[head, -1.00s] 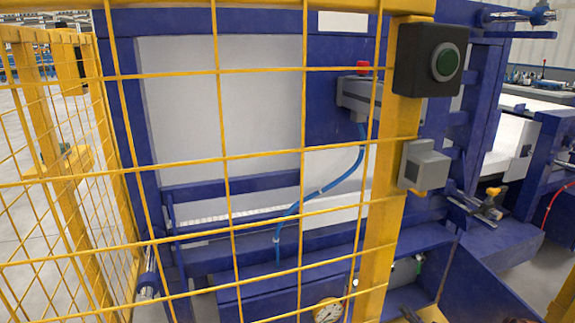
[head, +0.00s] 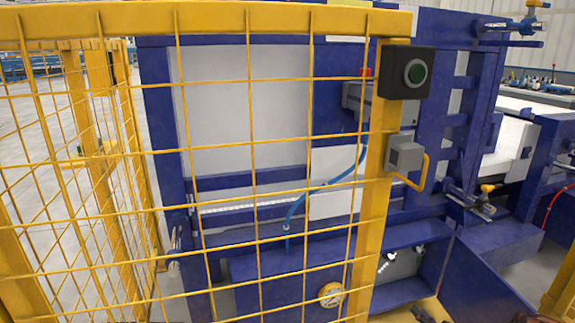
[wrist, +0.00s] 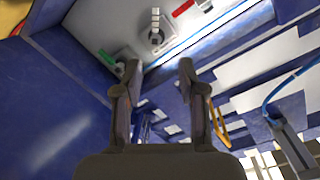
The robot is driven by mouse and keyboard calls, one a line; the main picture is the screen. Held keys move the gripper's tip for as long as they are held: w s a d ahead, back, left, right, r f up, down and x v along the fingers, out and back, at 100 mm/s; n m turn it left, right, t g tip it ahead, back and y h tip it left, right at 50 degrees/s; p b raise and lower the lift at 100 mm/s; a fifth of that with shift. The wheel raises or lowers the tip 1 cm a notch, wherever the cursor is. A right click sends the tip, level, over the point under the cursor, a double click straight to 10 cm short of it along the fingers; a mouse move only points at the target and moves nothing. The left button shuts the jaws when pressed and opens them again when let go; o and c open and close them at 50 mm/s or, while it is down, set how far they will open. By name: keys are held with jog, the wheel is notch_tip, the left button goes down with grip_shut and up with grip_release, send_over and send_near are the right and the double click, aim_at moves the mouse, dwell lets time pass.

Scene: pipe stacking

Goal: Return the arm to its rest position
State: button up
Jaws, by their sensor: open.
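My gripper (wrist: 158,78) shows in the wrist view with its two dark fingers spread apart. Nothing is between the fingertips. Beyond them are a pale panel (wrist: 110,22) with a stacked knob and coloured handles, and blue machine framing. In the head view I cannot make out my gripper or the rest of my arm.
A yellow mesh fence (head: 250,140) stands close in front of the blue machine (head: 270,270). Open grey floor (head: 25,130) lies behind the fence at left.

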jog(key=w+d+r+n+g+h+p, duration=0.15)
jog(key=r+p, duration=0.25)
jog(key=r, duration=0.4)
jog(key=d+r+g+h+p, duration=0.2)
jog(key=r+g+h+p, duration=0.15)
jog(key=r, duration=0.55)
jog(key=s+a+r+g+h+p, duration=0.15)
jog(key=s+r+p, duration=0.25)
jog(key=r, duration=0.6)
jog(key=s+a+r+g+h+p, duration=0.15)
jog(key=s+r+p, duration=0.25)
jog(key=r, duration=0.5)
jog(key=s+a+r+n+g+y+p, duration=0.1)
jog(key=s+a+r+g+p, duration=0.2)
jog(key=s, duration=1.1)
jog(key=s+a+r+g+y+p, duration=0.1)
jog(key=s+a+r+g+p, duration=0.2)
jog(key=s+a+r+p, duration=0.4)
jog(key=s+a+r+n+g+y+p, duration=0.1)
jog(key=s+a+r+g+p, duration=0.2)
jog(key=s+a+r, duration=1.3)
jog(key=s+p, duration=0.2)
jog(key=s, duration=0.2)
jog(key=shift+s+a+n+g+y, duration=0.35)
jog(key=shift+s+g+y, duration=0.05)
jog(key=shift+d, duration=0.1)
